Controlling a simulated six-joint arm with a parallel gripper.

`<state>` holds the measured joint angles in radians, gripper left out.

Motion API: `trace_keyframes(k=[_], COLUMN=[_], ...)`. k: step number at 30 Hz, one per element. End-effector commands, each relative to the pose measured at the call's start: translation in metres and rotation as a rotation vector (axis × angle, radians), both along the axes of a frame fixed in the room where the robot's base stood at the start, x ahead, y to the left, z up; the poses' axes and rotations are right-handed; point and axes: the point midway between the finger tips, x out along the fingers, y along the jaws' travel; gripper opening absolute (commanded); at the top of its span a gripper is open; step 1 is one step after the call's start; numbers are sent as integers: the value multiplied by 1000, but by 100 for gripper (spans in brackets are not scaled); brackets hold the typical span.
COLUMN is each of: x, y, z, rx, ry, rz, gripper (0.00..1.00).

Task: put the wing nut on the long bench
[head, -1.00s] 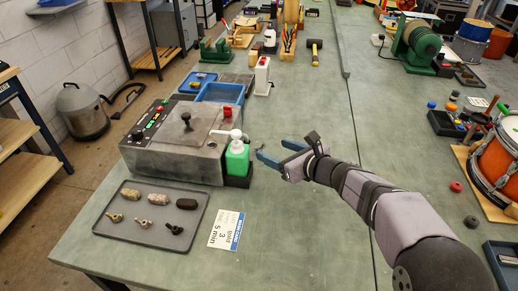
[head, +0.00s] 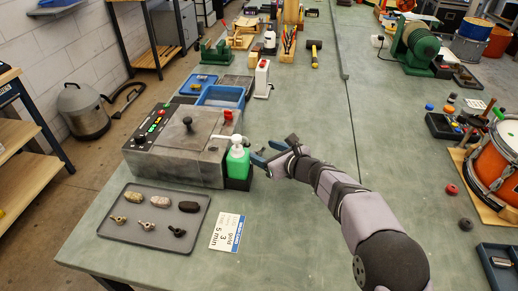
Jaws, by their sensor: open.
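Three small wing nuts lie at the front of a grey tray (head: 118,238) in the head view: a brass one (head: 118,220), a paler one (head: 139,225) and a black one (head: 177,232). The tray rests on the long green bench (head: 290,235). My gripper (head: 265,153) is open, low over the bench just right of the green soap bottle (head: 238,163), well away from the tray. The bottle and the blue fingers hide part of the spot there, and I cannot tell whether anything lies between the fingers.
Several stone-like lumps (head: 145,203) lie at the back of the tray. A grey machine (head: 175,160) stands behind it. A printed card (head: 227,232) lies to its right. A drum (head: 490,165) stands at the right. The front middle of the bench is clear.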

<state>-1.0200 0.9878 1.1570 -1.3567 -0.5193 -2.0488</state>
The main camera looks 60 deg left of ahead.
Motion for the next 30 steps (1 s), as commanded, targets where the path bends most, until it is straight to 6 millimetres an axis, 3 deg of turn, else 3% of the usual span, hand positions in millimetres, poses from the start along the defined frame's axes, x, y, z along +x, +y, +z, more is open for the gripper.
trace_keyframes(k=[13, 18, 19, 30], x=[0, 0, 0, 0], y=[8, 8, 8, 8], z=[-4, -4, -4, 2], rx=[0, 0, 0, 2], ry=[1, 1, 1, -1], rz=[0, 0, 0, 0], gripper=[62, 22, 19, 15])
